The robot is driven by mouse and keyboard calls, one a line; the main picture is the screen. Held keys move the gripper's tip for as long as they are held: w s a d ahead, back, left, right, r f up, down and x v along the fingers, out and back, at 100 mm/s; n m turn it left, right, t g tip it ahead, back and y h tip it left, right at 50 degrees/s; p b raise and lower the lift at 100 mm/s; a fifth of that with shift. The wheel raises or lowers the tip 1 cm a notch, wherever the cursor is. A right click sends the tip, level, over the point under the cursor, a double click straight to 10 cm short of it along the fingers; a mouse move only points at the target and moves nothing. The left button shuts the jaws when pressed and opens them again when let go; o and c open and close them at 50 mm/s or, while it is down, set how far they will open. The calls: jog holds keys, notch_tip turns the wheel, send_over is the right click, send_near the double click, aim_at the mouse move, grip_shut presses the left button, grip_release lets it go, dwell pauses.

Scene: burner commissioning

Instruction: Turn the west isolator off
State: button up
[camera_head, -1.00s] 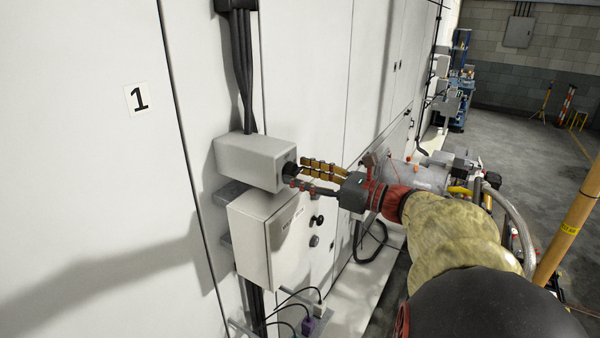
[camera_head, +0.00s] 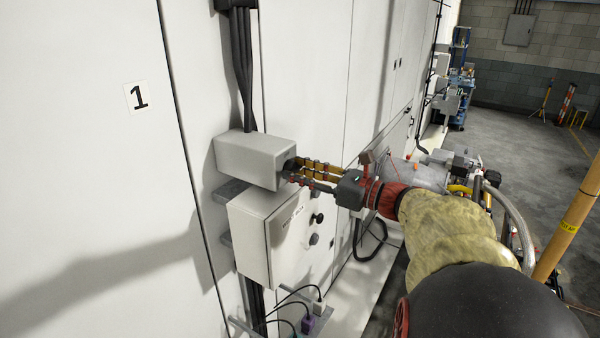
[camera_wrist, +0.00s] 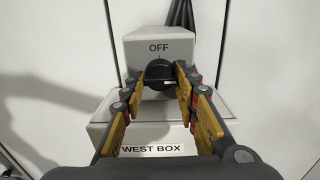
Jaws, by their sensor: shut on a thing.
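The west isolator is a grey box (camera_head: 248,160) on the white wall panel, with a black rotary knob (camera_wrist: 158,70) on its front. The word OFF is printed above the knob, with a small tick under it. A pale line runs roughly level across the knob's lower part. My gripper (camera_head: 291,170) reaches in from the right and is shut on the knob. In the wrist view, its yellow-padded fingers (camera_wrist: 158,79) stand on either side of the knob. In the head view, the fingers hide most of the knob.
Below the isolator is a white enclosure (camera_head: 262,240), labelled WEST BOX in the wrist view, with black knobs on its front. Black cables (camera_head: 241,70) rise above the isolator. Grey pipework and hoses (camera_head: 425,175) stand behind my arm. A yellow post (camera_head: 572,225) stands at right.

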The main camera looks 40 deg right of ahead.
jog(key=shift+c, duration=1)
jog(key=shift+f+b, duration=0.1)
jog(key=shift+b, duration=0.2)
jog(key=n+b, duration=1.8)
jog(key=b, duration=0.6)
jog(key=shift+d+b, duration=0.15)
jog(key=shift+b, duration=0.15)
jog(key=o, duration=1.2)
jog(key=shift+r, duration=0.2)
jog(key=shift+c, duration=0.2)
